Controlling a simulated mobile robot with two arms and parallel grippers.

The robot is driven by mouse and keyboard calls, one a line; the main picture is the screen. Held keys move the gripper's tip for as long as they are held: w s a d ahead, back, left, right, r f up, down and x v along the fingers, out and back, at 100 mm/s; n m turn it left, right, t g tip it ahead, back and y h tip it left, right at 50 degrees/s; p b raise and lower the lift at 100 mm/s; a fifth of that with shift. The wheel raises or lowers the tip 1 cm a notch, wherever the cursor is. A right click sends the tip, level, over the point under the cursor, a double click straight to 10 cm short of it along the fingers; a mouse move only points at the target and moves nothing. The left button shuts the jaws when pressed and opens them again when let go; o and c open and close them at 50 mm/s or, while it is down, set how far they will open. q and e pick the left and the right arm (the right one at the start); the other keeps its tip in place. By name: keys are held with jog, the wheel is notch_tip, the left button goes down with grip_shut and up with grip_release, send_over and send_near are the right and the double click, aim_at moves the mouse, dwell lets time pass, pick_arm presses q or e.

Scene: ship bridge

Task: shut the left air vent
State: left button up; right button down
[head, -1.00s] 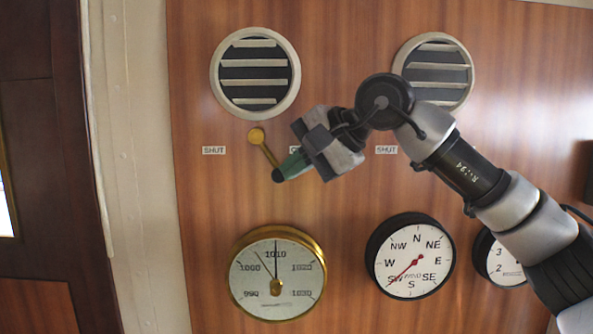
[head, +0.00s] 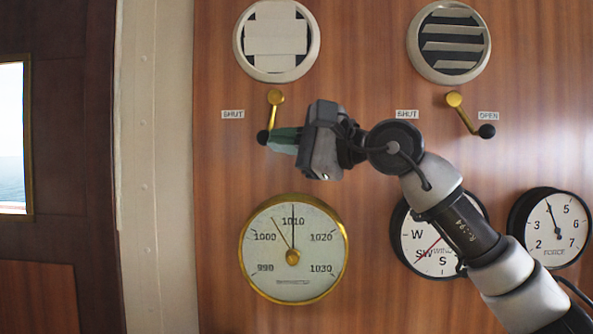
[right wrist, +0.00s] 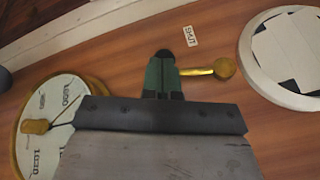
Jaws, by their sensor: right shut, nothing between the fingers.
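The left air vent (head: 276,42) is a round cream vent high on the wood panel. Its slats lie flat, with dark gaps only near the edges; part of it shows in the right wrist view (right wrist: 290,50). Its brass lever (head: 273,116) hangs below, pointing down and slightly left toward the SHUT label (head: 233,114). The lever's dark knob (head: 263,137) is at the green fingertips of my right gripper (head: 284,138). These fingers are shut and lie against the knob from the right, not around it. The lever's brass pivot (right wrist: 224,67) also shows in the wrist view. My left gripper is out of view.
The right vent (head: 449,43) has open slats, and its lever (head: 463,115) points toward OPEN. A brass barometer (head: 293,249) sits below my right gripper. My right arm partly covers a wind dial (head: 418,236). A dark door stands at the left.

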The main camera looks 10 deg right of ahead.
aim_at(262, 141)
jog(key=b, duration=0.1)
jog(key=a+m+t+y+b, duration=0.1)
jog(key=a+t+y+b, duration=0.1)
jog(key=shift+w+f, duration=0.25)
jog(key=shift+f, duration=0.05)
pick_arm(q)
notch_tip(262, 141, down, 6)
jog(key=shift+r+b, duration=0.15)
jog(key=shift+b, duration=0.55)
pick_arm(e)
jog(key=shift+a+r+m, duration=0.3)
jog(key=shift+a+m, duration=0.1)
jog(key=shift+a, duration=0.15)
